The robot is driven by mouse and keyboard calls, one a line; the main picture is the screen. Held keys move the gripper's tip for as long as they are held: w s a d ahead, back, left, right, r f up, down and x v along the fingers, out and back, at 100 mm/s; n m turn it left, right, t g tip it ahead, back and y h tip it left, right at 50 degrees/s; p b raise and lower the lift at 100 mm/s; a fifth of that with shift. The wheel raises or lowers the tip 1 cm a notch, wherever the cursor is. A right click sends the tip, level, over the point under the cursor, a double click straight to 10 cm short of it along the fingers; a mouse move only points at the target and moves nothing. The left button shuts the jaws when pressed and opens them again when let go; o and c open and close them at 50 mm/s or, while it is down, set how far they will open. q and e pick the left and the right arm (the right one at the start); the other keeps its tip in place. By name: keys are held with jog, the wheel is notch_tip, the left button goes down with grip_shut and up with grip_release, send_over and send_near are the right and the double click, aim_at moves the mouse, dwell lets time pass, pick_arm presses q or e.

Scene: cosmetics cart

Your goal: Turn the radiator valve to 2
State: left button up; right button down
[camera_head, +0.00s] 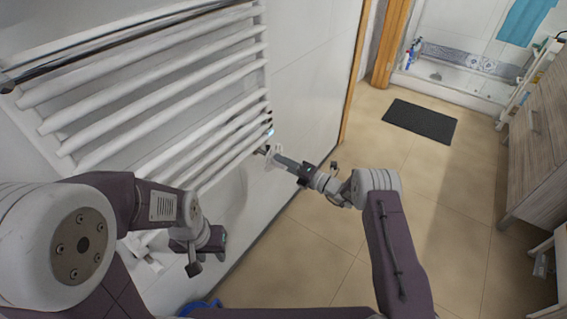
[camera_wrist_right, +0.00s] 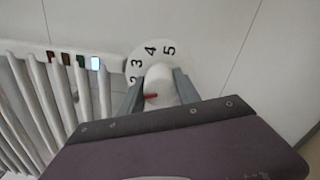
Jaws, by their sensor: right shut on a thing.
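The radiator valve shows in the right wrist view as a white round knob (camera_wrist_right: 159,84) in front of a white dial disc (camera_wrist_right: 150,55) with black numbers. I can read 3, 4 and 5, and a 2 partly hidden at the left. A short red pointer mark lies on the knob, roughly level in the picture. My right gripper (camera_wrist_right: 158,85) is shut on the knob, one finger on each side. In the head view the right gripper (camera_head: 279,160) reaches the valve at the radiator's lower right corner. My left gripper (camera_head: 207,252) hangs low at the left, away from the valve; its jaws are unclear.
The white radiator (camera_head: 150,95) with several bars fills the upper left wall. Small coloured marks (camera_wrist_right: 80,62) sit on its rail. A dark mat (camera_head: 420,121) lies on the tiled floor. A wooden cabinet (camera_head: 540,140) stands at the right. The middle floor is clear.

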jog(key=c, duration=0.9)
grip_release()
jog(key=shift+o, duration=0.2)
jog(key=shift+s+d+r, duration=0.1)
jog(key=shift+s+d, duration=0.1)
jog(key=shift+d, duration=0.1)
jog(key=p+v, duration=0.3)
jog(key=v, duration=0.5)
jog(key=shift+s+d, duration=0.1)
jog(key=shift+s, duration=0.05)
